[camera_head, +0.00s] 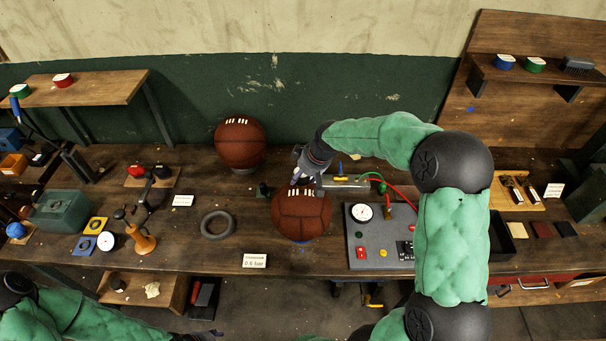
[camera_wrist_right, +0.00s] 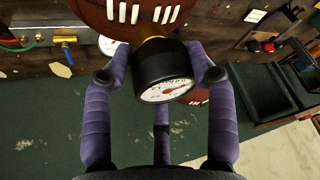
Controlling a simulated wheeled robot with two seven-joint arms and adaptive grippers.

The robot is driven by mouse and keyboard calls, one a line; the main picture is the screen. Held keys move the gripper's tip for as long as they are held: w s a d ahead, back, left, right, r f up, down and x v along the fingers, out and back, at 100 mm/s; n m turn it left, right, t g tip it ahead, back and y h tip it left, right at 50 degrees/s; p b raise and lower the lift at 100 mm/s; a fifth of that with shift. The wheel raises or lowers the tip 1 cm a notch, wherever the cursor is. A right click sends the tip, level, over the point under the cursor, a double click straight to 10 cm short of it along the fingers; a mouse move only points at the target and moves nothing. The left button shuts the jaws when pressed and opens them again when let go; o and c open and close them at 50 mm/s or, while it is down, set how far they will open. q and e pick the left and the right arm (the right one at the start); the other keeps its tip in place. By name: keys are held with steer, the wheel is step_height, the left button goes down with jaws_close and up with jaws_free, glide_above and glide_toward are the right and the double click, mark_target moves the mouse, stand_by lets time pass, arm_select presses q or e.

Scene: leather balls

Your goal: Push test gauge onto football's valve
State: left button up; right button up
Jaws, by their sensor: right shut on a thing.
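The brown football (camera_head: 302,215) with white laces sits on the bench in the middle of the head view. It also fills the top of the right wrist view (camera_wrist_right: 118,25). My right gripper (camera_head: 300,180) is at the football's far upper side. In the wrist view its purple fingers are shut on the black test gauge (camera_wrist_right: 160,75), which has a white dial. The gauge's yellow end points to the football. I cannot tell whether it touches; the valve is hidden. My left sleeve shows at bottom left, but its gripper is not in view.
A second laced ball (camera_head: 240,143) stands behind, to the left. A dark ring (camera_head: 217,224) lies left of the football. A grey panel (camera_head: 380,258) with a dial and hoses is at right. A label card (camera_head: 255,260) stands at the front edge.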

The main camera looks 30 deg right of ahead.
steer(key=shift+f+b, duration=0.65)
steer(key=shift+f, duration=0.15)
stand_by(1.4)
steer(key=shift+f+b, duration=0.6)
steer(key=shift+b, duration=0.25)
stand_by(0.6)
steer(key=o, duration=1.2)
steer(key=shift+c, duration=0.2)
steer(key=shift+r, duration=0.1)
steer(key=v, duration=1.2)
steer(key=shift+w, duration=0.1)
